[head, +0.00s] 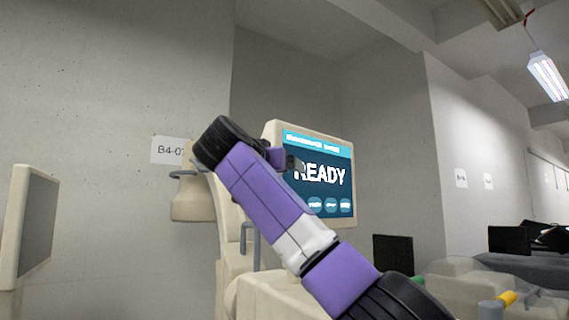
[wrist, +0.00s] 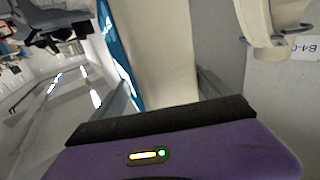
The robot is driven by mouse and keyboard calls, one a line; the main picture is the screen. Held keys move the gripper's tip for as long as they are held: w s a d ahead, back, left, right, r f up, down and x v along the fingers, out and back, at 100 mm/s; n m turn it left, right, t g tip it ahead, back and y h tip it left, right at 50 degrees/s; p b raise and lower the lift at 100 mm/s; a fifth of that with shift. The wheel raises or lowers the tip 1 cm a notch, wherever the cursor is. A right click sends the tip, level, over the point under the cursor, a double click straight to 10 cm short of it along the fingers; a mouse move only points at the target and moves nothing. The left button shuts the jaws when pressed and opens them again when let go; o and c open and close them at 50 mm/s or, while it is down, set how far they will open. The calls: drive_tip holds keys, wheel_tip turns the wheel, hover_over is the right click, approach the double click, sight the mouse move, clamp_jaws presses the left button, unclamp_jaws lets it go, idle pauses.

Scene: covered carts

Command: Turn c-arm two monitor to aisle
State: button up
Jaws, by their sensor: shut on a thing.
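A monitor (head: 275,132) with a cream casing and a lit blue screen reading "READY" stands in the middle of the head view, its screen angled to the right. My gripper (head: 288,161) is at the monitor's left edge, with one dark fingertip in front of the screen. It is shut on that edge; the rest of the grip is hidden. In the wrist view the monitor's cream casing (wrist: 155,50) rises beyond my gripper, with a strip of blue screen along its left side. My arm hides part of the cream machine body (head: 232,230) under the monitor.
Another cream-framed monitor (head: 32,235) with a grey screen stands at the far left. A rounded cream part (head: 190,205) sits by the wall below a "B4-07"-like sign (head: 167,150), partly covered. Covered carts and dark screens (head: 508,240) are at the right.

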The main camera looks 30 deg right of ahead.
drive_tip(key=shift+o, duration=0.5)
drive_tip(key=shift+w+a+f+p, duration=0.15)
drive_tip(key=shift+w+a+p, duration=0.15)
drive_tip(key=shift+w, duration=0.2)
drive_tip(key=shift+w+a+f+p, duration=0.15)
drive_tip(key=shift+w+p, duration=0.1)
drive_tip(key=shift+w, duration=0.25)
drive_tip(key=shift+d, duration=0.15)
drive_tip(key=o, duration=1.4)
drive_tip(key=shift+c, duration=0.2)
drive_tip(key=shift+w+d, duration=0.1)
drive_tip(key=shift+d, duration=0.05)
drive_tip(key=shift+c, duration=0.2)
drive_tip(key=b+v, duration=0.3)
drive_tip(key=v, duration=0.5)
drive_tip(key=shift+s+r, duration=0.25)
drive_tip(key=shift+r, duration=0.1)
